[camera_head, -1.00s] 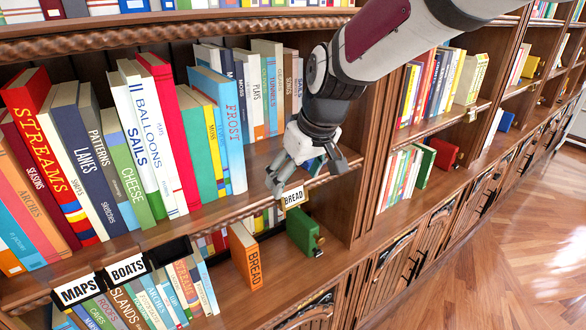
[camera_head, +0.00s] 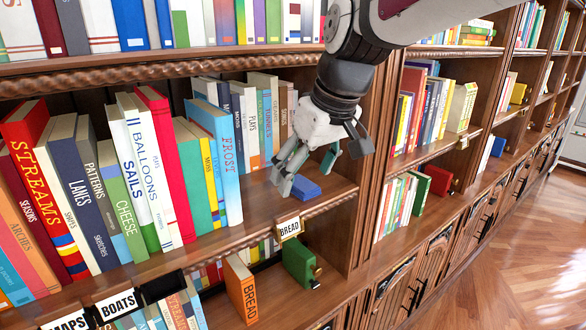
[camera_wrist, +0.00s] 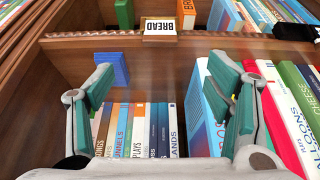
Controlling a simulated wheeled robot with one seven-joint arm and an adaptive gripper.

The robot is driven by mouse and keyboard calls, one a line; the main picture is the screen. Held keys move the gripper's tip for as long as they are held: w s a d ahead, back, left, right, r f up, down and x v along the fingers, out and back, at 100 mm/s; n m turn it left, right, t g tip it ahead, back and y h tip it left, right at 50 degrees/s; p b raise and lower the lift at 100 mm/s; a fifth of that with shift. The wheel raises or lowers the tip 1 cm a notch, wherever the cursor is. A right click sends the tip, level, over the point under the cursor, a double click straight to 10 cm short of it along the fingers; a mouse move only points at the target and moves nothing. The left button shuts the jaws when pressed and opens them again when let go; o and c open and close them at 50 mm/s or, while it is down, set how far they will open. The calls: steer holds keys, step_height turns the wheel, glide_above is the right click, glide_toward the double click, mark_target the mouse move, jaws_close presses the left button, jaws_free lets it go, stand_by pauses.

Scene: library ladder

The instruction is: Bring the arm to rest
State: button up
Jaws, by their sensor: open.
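My gripper (camera_head: 308,180) is in front of the middle shelf in the head view, to the right of the FROST book. Its fingers are spread apart, and nothing shows between them. In the wrist view my gripper (camera_wrist: 165,105) shows both green-padded fingers wide apart, with book spines seen between them. A blue block-like object (camera_head: 297,188) sits on the shelf beside and partly behind the fingers. It also shows in the wrist view (camera_wrist: 113,66) near the left finger.
A BREAD label (camera_head: 289,228) is on the shelf edge below my gripper. The lower shelf holds an orange BREAD book (camera_head: 241,289) and a green block (camera_head: 299,261). Upright books (camera_head: 214,150) fill the shelf's left. A wooden divider (camera_head: 374,150) stands to the right.

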steer(key=s+d+f+m+t+h+b, duration=0.1)
steer(key=s+d+f+m, duration=0.1)
steer(key=s+d, duration=0.5)
steer(key=s+d+f+m+h+b, duration=0.1)
steer(key=s+d+f+m, duration=0.2)
steer(key=s+d, duration=0.5)
steer(key=s+m, duration=0.1)
steer(key=s, duration=0.2)
steer(key=shift+f+m+t+h, duration=0.25)
steer(key=shift+m+t+h, duration=0.05)
steer(key=shift+m+t, duration=0.1)
